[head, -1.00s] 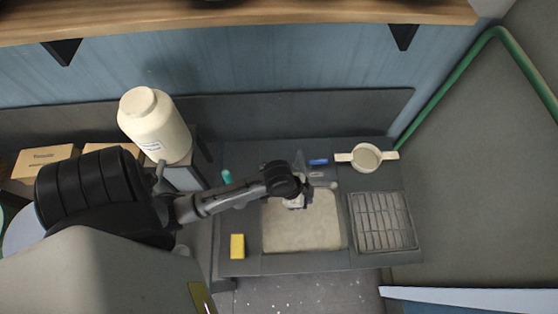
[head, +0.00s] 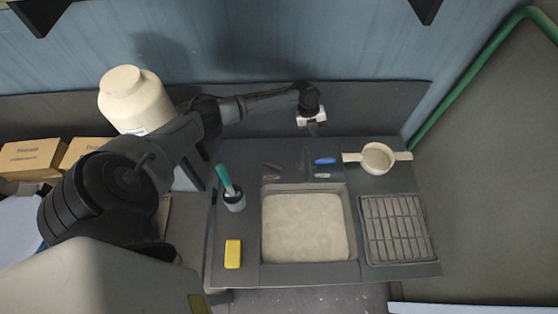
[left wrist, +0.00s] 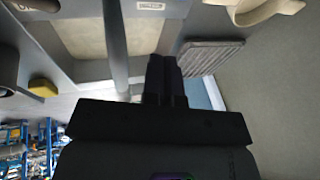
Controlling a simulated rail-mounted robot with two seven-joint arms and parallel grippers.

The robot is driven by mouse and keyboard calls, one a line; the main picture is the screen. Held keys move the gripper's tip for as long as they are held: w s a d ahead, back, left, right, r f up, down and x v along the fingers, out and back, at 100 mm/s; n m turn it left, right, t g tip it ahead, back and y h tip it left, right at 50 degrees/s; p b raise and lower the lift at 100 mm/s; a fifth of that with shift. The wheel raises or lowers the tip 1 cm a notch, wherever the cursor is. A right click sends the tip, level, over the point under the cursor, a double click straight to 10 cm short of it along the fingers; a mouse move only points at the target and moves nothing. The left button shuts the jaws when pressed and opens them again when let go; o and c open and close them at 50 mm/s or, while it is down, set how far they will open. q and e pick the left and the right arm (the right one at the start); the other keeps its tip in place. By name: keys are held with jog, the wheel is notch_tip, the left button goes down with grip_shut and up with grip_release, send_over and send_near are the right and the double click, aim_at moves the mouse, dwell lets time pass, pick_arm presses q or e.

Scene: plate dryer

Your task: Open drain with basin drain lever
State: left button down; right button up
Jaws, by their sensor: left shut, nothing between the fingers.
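The basin (head: 352,222) is a light, square sink set in the dark counter; it also shows upper left in the left wrist view (left wrist: 80,35). On the ledge behind it lie a blue handle (head: 325,161) and a small dark piece (head: 272,166), each with a pale label in front. I cannot tell which is the drain lever. No drain opening can be made out. My left gripper (head: 316,128) is above the back of the counter, behind the blue handle and apart from it. Its fingers (left wrist: 164,68) are shut and empty. My right gripper is not in view.
A grey post (left wrist: 115,45) rises close to my left fingers. A ribbed drying rack (head: 395,230) and a two-handled pale bowl (head: 376,158) are right of the basin. A yellow sponge (head: 233,253) and a cup with a green-handled brush (head: 234,201) are left. A white jar (head: 135,98) stands far left.

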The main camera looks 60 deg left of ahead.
aim_at(271, 166)
pick_arm(q)
jog(key=s+a+f+m+g+y+b, duration=0.15)
jog(key=s+a+f+m+g, duration=0.35)
jog(key=s, duration=0.5)
jog(key=shift+t, duration=0.3)
jog(key=b+x, duration=0.1)
jog(key=x, duration=0.3)
jog(key=b+x, duration=0.2)
jog(key=x, duration=0.2)
jog(key=shift+w+a+f, duration=0.1)
jog(key=shift+w+f, duration=0.05)
jog(key=shift+f, duration=0.25)
jog(key=shift+f+b, duration=0.3)
jog(key=shift+f, duration=0.2)
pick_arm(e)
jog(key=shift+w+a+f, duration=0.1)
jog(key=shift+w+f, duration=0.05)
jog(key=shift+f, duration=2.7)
pick_arm(q)
jog(key=shift+s, duration=0.3)
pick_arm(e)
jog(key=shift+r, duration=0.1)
